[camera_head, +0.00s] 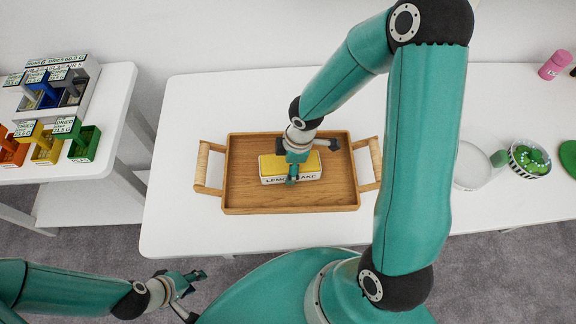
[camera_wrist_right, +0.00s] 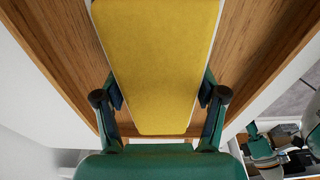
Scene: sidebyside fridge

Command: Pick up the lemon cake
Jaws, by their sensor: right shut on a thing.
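The lemon cake is a yellow-topped box (camera_head: 312,165) with white sides and black lettering. It lies in the wooden tray (camera_head: 240,197) on the white table. In the right wrist view the yellow top (camera_wrist_right: 160,65) fills the middle, with a finger touching each long side. My right gripper (camera_head: 293,165) is over the box from above and shut on it; it also shows in the right wrist view (camera_wrist_right: 160,95). Whether the box is lifted off the tray floor I cannot tell. My left gripper (camera_head: 192,282) is off the table at the lower left, with its fingers apart and empty.
The tray has a handle (camera_head: 202,167) at the left and another (camera_head: 374,160) at the right. A side table at the left holds colored boxes (camera_head: 45,145). A white pan (camera_head: 472,170), a patterned bowl (camera_head: 529,158) and a pink item (camera_head: 555,65) stand at the right.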

